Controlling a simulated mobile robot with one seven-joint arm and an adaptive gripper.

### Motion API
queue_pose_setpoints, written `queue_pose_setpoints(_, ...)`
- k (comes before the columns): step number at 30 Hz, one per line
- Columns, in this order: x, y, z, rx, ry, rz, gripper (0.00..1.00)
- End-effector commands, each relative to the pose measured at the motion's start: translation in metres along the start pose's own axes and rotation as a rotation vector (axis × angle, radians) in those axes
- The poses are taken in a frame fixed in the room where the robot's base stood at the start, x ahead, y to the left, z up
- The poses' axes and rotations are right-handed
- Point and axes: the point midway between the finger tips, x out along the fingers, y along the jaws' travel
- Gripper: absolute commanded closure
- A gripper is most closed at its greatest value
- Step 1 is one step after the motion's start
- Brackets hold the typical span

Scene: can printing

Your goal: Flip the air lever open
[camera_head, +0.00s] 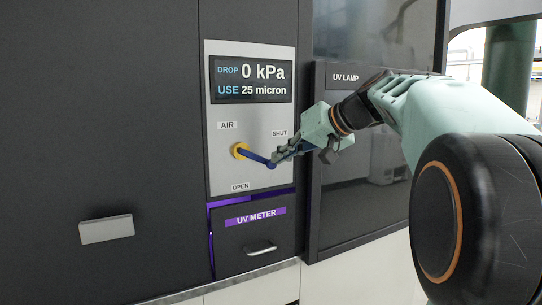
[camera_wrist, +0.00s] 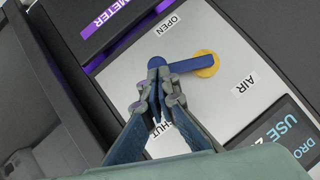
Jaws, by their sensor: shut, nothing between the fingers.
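The blue air lever (camera_head: 256,157) turns on a round yellow hub (camera_head: 239,150) on a light grey panel. It points right and slightly down, between the SHUT label (camera_head: 280,133) and the OPEN label (camera_head: 240,187). In the wrist view the lever (camera_wrist: 186,66) runs left from the yellow hub (camera_wrist: 206,64). My gripper (camera_head: 275,159) is shut and empty at the lever's free end, on the SHUT side. In the wrist view its fingertips (camera_wrist: 158,80) overlap the lever's end, so I cannot tell whether they touch it.
A display (camera_head: 251,80) above the lever reads 0 kPa and 25 micron. Below is a UV METER drawer (camera_head: 253,235) with a metal handle. A dark UV LAMP door (camera_head: 345,190) stands at the right behind my arm. The panel left of the hub is clear.

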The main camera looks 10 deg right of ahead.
Motion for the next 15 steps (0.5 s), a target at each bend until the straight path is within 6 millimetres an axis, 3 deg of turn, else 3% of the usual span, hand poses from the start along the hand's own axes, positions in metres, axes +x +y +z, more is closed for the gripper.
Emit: queue_pose_setpoints(15,0.024,0.009,0.034,0.406,-0.001,-0.285,1.00)
